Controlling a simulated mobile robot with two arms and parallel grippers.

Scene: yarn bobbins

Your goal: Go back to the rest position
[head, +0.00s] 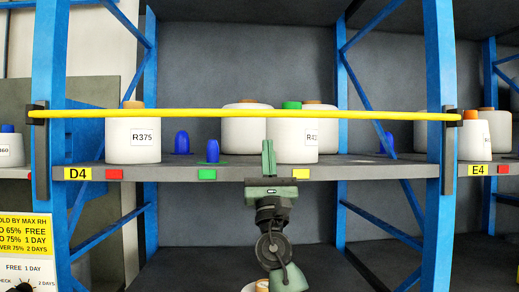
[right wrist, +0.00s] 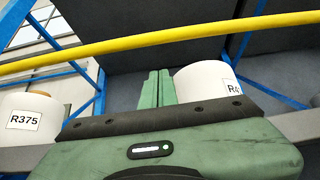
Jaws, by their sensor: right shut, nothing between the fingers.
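My right gripper (head: 268,158) is raised in front of the shelf edge, below the yellow bar (head: 200,113). It is shut and empty, its two green fingers together. In the right wrist view the shut fingers (right wrist: 158,88) point up beside a white bobbin (right wrist: 203,82) whose label is partly cut off. In the head view that bobbin (head: 292,135) has a green top and stands just behind the fingers; I cannot tell whether they touch. My left gripper is not in view.
Bobbin R375 (head: 132,138) stands on the left of shelf D4 (head: 230,172). More white bobbins (head: 245,130) stand behind. Blue pegs (head: 213,151) stand on the shelf. Blue uprights (head: 47,110) flank the bay, and the yellow bar spans its front.

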